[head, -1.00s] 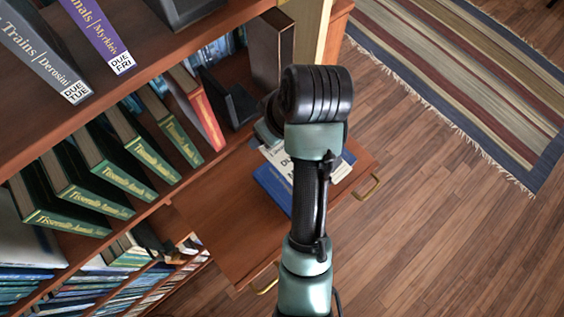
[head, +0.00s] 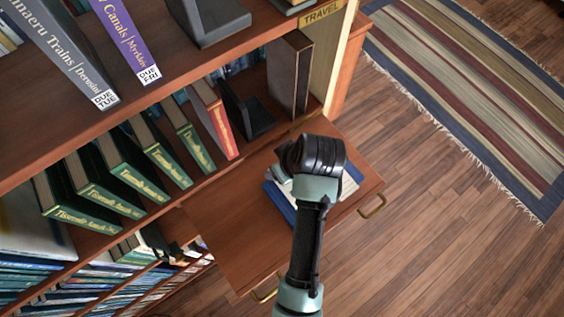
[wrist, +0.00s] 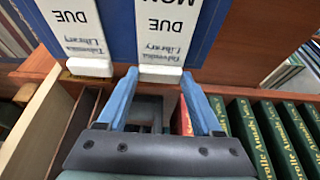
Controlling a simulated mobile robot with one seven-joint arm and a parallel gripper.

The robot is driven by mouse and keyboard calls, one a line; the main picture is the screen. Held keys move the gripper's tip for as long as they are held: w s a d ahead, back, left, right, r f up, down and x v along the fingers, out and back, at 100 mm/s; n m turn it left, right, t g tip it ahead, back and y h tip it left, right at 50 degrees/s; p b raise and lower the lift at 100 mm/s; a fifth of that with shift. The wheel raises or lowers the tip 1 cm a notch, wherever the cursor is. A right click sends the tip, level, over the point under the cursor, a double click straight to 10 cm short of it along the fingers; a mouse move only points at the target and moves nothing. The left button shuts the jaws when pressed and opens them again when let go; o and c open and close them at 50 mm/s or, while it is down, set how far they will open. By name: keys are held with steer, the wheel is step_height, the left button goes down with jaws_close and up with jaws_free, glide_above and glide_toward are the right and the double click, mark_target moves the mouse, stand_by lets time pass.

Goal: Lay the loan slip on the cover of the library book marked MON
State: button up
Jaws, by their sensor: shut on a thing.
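My gripper (wrist: 160,77) is shut on the tab end of a white slip (wrist: 166,30), which reads upside down DUE, MON and Talvenia Library in the wrist view. A second white slip (wrist: 76,25) with a similar tab lies beside it; its day is cut off. Both show against a blue book cover (wrist: 118,22). I cannot tell whether the held slip touches the cover. In the head view the blue book (head: 281,205) lies on a pull-out board (head: 235,222), mostly hidden by my wrist. The fingers are hidden there.
Shelves at left hold a grey book (head: 60,50) tagged DUE TUE, a purple book (head: 124,37) tagged DUE FRI and several green volumes (head: 118,172). A black bookend (head: 243,115) and dark box (head: 290,75) stand behind the board.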

steer(key=o, duration=1.3)
steer(key=shift+f, duration=0.1)
steer(key=shift+s+d+r, duration=0.1)
steer(key=shift+r, duration=0.5)
steer(key=v, duration=1.1)
steer(key=shift+p, duration=0.4)
steer(key=shift+r, duration=0.1)
